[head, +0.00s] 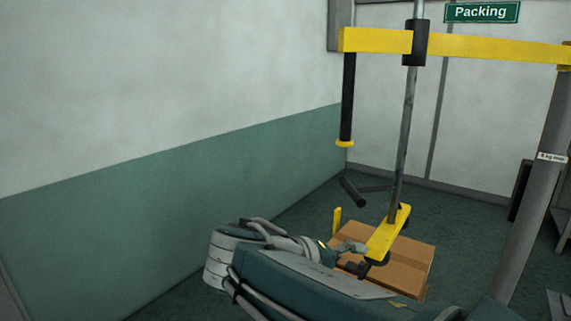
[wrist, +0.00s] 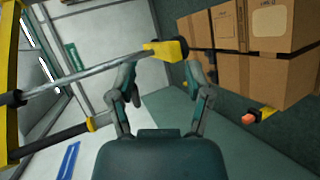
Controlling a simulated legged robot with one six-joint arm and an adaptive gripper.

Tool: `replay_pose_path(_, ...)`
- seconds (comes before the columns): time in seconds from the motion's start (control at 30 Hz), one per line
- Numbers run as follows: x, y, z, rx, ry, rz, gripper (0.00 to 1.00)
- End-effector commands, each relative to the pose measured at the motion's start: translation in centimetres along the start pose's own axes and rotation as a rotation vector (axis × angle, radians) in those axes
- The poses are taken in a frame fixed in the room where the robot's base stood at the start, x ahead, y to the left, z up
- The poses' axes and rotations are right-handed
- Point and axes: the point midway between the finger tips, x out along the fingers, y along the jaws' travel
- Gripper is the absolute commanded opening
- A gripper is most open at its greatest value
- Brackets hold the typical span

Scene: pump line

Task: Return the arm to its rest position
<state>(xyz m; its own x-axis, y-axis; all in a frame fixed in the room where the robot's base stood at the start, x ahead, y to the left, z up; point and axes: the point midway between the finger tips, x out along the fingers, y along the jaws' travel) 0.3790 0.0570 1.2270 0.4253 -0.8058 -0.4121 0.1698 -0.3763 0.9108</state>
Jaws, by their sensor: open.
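My arm (head: 300,278) is folded low across the bottom of the head view, teal and grey. My gripper (head: 357,256) is at its far end, beside the yellow foot of a hanging lifter. In the wrist view my gripper (wrist: 160,82) has its two fingers spread apart, with nothing held between them. The yellow foot (wrist: 166,49) of the lifter's metal rod shows just past the fingertips. I cannot tell whether a finger touches it.
A yellow beam (head: 480,48) carries the upright rod (head: 406,130) and a black hanging handle (head: 347,100). A cardboard box (head: 405,262) stands under the foot. Stacked boxes (wrist: 232,45) show at right in the wrist view. A grey post (head: 535,170) stands right; a green wall (head: 150,215) left.

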Motion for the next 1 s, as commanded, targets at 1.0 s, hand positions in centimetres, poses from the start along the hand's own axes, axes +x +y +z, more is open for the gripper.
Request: replay_pose_path(1.0, 4.1, -11.2, 14.2, 0.669, 0.141, -0.981, 0.65)
